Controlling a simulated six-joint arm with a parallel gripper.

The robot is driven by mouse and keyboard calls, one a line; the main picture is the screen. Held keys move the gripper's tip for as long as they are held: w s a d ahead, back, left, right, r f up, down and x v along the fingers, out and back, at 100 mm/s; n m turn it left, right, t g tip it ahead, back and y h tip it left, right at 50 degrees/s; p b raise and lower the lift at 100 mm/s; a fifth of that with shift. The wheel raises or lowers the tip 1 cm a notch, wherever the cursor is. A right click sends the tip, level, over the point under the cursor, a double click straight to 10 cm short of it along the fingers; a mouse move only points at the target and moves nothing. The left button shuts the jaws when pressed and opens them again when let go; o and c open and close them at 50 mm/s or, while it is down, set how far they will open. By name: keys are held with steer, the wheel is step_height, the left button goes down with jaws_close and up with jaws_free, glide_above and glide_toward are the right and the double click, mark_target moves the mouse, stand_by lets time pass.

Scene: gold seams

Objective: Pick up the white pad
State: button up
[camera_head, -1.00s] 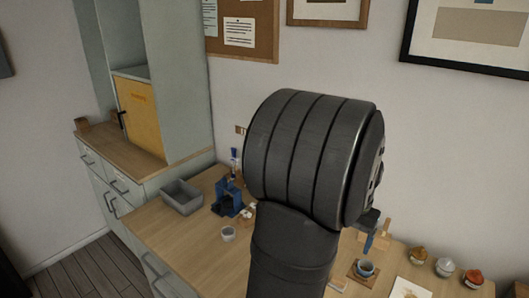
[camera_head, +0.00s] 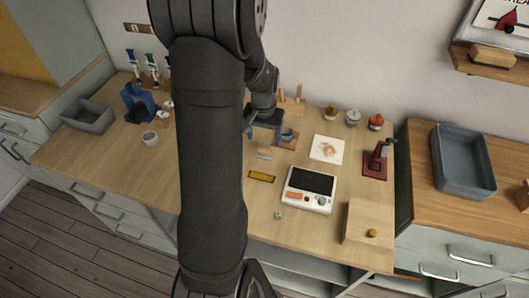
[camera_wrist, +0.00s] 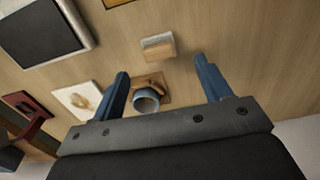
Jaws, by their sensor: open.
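A small light block with a white face and a wooden-coloured side, which looks like the white pad (camera_wrist: 157,46), lies on the table in the wrist view. It also shows as a small pale block in the head view (camera_head: 264,153). My gripper (camera_wrist: 160,68) is open and empty, its two blue fingers pointing toward the table. The pad appears just beyond the fingertips and roughly between them, not touched. In the head view my gripper (camera_head: 265,136) is over the table's back half, partly hidden by my arm.
A blue-grey cup (camera_wrist: 146,101) on a wooden board is close to the pad. A white sheet with shards (camera_head: 326,150), a white device with a dark panel (camera_head: 310,187) and a yellow-brown strip (camera_head: 262,176) lie around. A red stand (camera_head: 377,160) is to the right.

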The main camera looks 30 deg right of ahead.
mark_target(264, 149)
steer(key=shift+d+f, duration=0.15)
steer(key=shift+f, duration=3.25)
steer(key=c, duration=1.1)
